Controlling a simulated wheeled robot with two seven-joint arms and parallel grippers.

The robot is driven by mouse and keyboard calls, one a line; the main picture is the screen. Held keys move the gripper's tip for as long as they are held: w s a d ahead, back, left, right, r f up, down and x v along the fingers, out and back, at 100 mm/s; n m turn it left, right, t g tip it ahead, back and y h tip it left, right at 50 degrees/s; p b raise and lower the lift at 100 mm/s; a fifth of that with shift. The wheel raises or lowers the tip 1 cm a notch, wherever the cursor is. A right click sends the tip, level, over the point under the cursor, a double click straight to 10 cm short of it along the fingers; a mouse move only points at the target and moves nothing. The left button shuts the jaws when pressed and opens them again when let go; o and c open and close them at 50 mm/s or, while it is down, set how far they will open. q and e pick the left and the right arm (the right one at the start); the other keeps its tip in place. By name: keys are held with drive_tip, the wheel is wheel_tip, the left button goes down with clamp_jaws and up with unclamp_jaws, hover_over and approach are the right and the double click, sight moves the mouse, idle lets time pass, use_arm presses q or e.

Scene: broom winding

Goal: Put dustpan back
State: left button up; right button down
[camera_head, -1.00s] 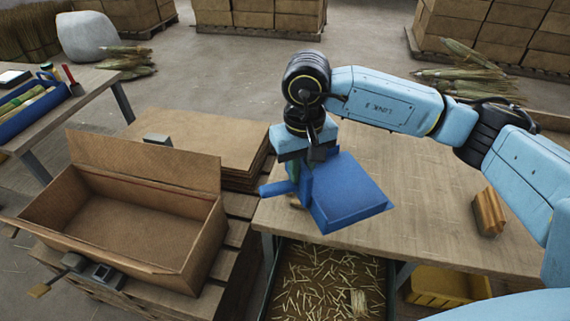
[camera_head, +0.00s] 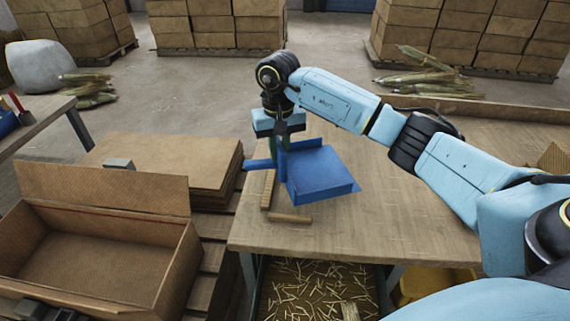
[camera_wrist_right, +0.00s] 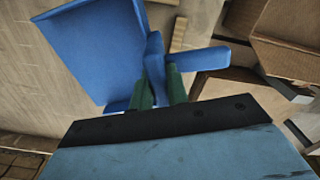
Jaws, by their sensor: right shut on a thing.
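The blue dustpan (camera_head: 322,176) hangs from my right gripper (camera_head: 280,148) over the left part of the wooden table. My right gripper is shut on it, and its handle sticks out to the left. In the right wrist view the dustpan (camera_wrist_right: 95,50) fills the upper left, with the green fingers (camera_wrist_right: 160,90) closed at its handle (camera_wrist_right: 205,58). I cannot tell whether the pan touches the tabletop. My left gripper is out of view.
Wooden pieces (camera_head: 290,218) lie on the table (camera_head: 390,225) near its left edge, beside the dustpan. An open cardboard box (camera_head: 95,262) and flat cardboard (camera_head: 165,158) stand left. A straw-filled bin (camera_head: 310,290) is under the table. The table's middle is clear.

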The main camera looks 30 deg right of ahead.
sight(279, 165)
drive_tip(key=shift+f, duration=2.2)
use_arm(q)
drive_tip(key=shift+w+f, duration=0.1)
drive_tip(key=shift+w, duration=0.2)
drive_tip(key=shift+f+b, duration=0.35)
drive_tip(key=shift+b, duration=0.1)
use_arm(e)
drive_tip(key=shift+f, duration=0.45)
drive_tip(key=c, duration=1.6)
unclamp_jaws()
drive_tip(key=shift+c, duration=0.2)
drive_tip(key=shift+o, duration=1.4)
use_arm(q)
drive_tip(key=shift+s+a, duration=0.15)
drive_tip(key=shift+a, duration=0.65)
